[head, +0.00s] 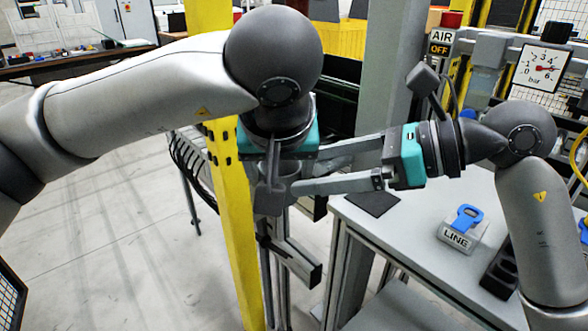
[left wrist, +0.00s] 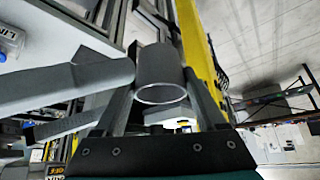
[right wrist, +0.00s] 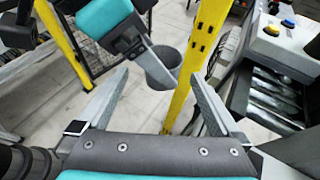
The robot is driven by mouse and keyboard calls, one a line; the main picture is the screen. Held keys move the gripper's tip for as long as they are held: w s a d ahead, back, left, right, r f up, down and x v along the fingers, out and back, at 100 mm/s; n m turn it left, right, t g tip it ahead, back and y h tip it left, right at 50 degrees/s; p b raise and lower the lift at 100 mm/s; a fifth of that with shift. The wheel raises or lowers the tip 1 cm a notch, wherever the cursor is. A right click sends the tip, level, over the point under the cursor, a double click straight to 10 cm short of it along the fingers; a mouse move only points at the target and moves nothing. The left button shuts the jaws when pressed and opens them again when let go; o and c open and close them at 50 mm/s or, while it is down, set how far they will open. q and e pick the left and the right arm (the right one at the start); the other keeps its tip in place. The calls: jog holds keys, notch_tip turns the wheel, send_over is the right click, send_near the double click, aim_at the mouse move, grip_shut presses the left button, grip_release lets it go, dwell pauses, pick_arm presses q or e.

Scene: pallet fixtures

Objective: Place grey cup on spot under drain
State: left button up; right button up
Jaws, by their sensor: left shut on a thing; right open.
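The grey cup (left wrist: 160,70) is held between the fingers of my left gripper (head: 272,190), over the floor beside the yellow post. In the head view it is mostly hidden behind those fingers. My right gripper (head: 308,168) is open, and its fingers reach toward the cup from the right. In the right wrist view the cup (right wrist: 160,66) shows just beyond and between the right fingertips (right wrist: 158,78); whether they touch it I cannot tell. I cannot clearly make out the drain.
The yellow post (head: 238,235) stands close to the left gripper. The grey table (head: 425,215) carries a LINE block with a blue lever (head: 462,228) and a dark holder (head: 499,272). An AIR OFF sign (head: 440,43) and a pressure gauge (head: 545,68) stand behind.

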aim_at(299, 171)
jog(key=shift+x, duration=2.8)
jog(key=shift+c, duration=0.2)
jog(key=shift+s, duration=0.1)
jog(key=c, duration=1.2)
pick_arm(q)
jog(key=o, duration=0.9)
jog(key=shift+w, duration=0.1)
pick_arm(e)
jog(key=shift+c, duration=0.3)
pick_arm(q)
jog(key=o, duration=0.4)
